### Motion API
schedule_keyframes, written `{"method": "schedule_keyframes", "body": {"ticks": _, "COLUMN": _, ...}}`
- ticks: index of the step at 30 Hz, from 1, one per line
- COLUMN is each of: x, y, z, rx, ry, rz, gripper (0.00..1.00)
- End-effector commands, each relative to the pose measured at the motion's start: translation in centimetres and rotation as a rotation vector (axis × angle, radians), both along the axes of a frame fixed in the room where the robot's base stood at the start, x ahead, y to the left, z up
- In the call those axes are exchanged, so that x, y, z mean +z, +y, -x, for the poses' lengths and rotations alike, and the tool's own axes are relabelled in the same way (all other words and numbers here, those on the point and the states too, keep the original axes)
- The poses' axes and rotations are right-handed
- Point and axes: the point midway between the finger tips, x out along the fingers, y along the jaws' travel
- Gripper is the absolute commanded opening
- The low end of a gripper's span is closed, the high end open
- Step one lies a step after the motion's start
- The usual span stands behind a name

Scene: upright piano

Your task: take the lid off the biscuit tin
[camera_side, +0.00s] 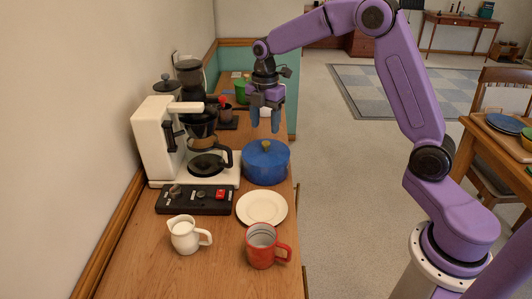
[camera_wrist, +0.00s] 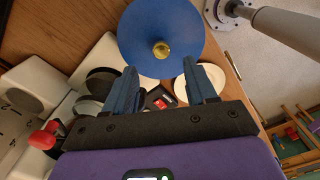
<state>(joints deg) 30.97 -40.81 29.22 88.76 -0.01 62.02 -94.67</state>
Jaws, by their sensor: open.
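The biscuit tin (camera_side: 266,168) is a round blue container on the wooden counter, to the right of the coffee maker. Its blue lid (camera_side: 254,149) is on it, with a small brass-coloured knob (camera_side: 267,146) in the middle. My gripper (camera_side: 265,130) is open and empty, pointing down above the lid, with its fingertips a little above the knob and apart from it. In the wrist view, the lid (camera_wrist: 150,25) is a blue disc and the knob (camera_wrist: 161,50) lies between the lines of the two fingers (camera_wrist: 160,68). The tin's body is hidden there.
A white coffee maker (camera_side: 158,140) with a glass jug stands left of the tin. A white plate (camera_side: 262,208), a red mug (camera_side: 262,246), a white creamer jug (camera_side: 184,235) and a black control box (camera_side: 180,203) lie nearer. A green container (camera_side: 241,91) is behind. The counter's right edge is close to the tin.

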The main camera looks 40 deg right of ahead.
Motion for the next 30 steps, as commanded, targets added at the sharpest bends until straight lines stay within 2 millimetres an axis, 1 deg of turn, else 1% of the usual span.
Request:
{"method": "schedule_keyframes", "body": {"ticks": 1, "x": -0.4, "y": 0.0, "z": 0.1, "rx": 0.0, "ry": 0.002, "rz": 0.001, "gripper": 0.56}}
{"method": "schedule_keyframes", "body": {"ticks": 7, "x": -1.6, "y": 0.0, "z": 0.1, "rx": 0.0, "ry": 0.003, "rz": 0.001, "gripper": 0.56}}
{"method": "schedule_keyframes", "body": {"ticks": 12, "x": -4.0, "y": 0.0, "z": 0.3, "rx": 0.0, "ry": 0.004, "rz": 0.001, "gripper": 0.56}}
{"method": "schedule_keyframes", "body": {"ticks": 16, "x": -5.5, "y": 0.0, "z": 0.2, "rx": 0.0, "ry": 0.002, "rz": 0.001, "gripper": 0.56}}
{"method": "schedule_keyframes", "body": {"ticks": 20, "x": -6.1, "y": 0.0, "z": 0.2, "rx": 0.0, "ry": 0.001, "rz": 0.0, "gripper": 0.56}}
{"method": "schedule_keyframes", "body": {"ticks": 26, "x": -6.0, "y": 0.0, "z": 0.2, "rx": 0.0, "ry": 0.0, "rz": 0.0, "gripper": 0.56}}
{"method": "schedule_keyframes", "body": {"ticks": 27, "x": -6.0, "y": 0.0, "z": 0.2, "rx": 0.0, "ry": 0.0, "rz": 0.0, "gripper": 0.43}}
{"method": "schedule_keyframes", "body": {"ticks": 29, "x": -6.0, "y": 0.0, "z": 0.2, "rx": 0.0, "ry": 0.0, "rz": 0.0, "gripper": 0.24}}
{"method": "schedule_keyframes", "body": {"ticks": 30, "x": -6.0, "y": 0.0, "z": 0.2, "rx": 0.0, "ry": 0.0, "rz": 0.0, "gripper": 0.11}}
